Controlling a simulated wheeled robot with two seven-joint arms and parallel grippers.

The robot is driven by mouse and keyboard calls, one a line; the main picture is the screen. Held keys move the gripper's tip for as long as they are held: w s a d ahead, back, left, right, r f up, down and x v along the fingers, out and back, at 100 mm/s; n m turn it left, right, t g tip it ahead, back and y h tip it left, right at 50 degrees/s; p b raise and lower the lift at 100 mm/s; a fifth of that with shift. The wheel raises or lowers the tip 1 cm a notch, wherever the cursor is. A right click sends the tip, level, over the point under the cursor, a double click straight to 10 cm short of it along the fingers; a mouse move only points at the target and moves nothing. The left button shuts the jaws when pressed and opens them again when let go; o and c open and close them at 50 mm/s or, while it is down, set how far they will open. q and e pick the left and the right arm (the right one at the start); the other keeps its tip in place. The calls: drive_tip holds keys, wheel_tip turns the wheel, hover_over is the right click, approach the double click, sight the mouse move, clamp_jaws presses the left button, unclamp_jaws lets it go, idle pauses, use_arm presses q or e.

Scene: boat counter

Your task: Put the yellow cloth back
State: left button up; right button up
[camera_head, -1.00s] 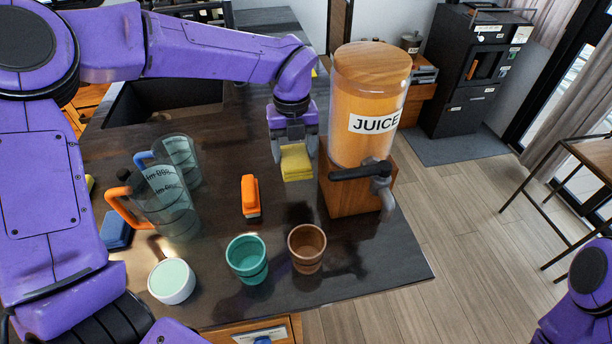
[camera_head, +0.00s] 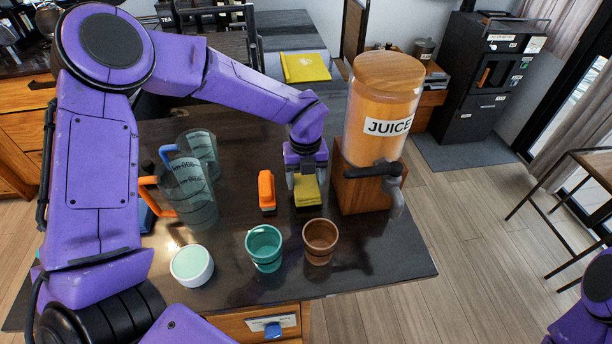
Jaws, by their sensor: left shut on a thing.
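A yellow folded cloth (camera_head: 308,190) hangs below my left gripper (camera_head: 307,172), which is shut on its upper part. The cloth is between the orange-handled brush (camera_head: 267,190) and the wooden base of the juice dispenser (camera_head: 365,188), behind the brown cup (camera_head: 320,242). I cannot tell whether its lower edge touches the dark counter (camera_head: 225,275). A second yellow cloth (camera_head: 305,67) lies flat on the grey surface at the back. My right gripper is out of view; only part of my right arm shows at the lower right edge.
A teal cup (camera_head: 264,248) stands beside the brown cup at the front. A white bowl (camera_head: 192,266) and two clear pitchers (camera_head: 188,190) stand to the left. The dispenser's tap juts towards the front right. The counter's front right corner is bare.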

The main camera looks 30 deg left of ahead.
use_arm(q)
drive_tip(key=shift+w+f, duration=0.35)
drive_tip(key=shift+f, duration=0.1)
drive_tip(key=shift+s+f+b, duration=0.15)
drive_tip(key=shift+f+b, duration=0.05)
drive_tip(key=shift+b, duration=0.1)
drive_tip(key=o, duration=1)
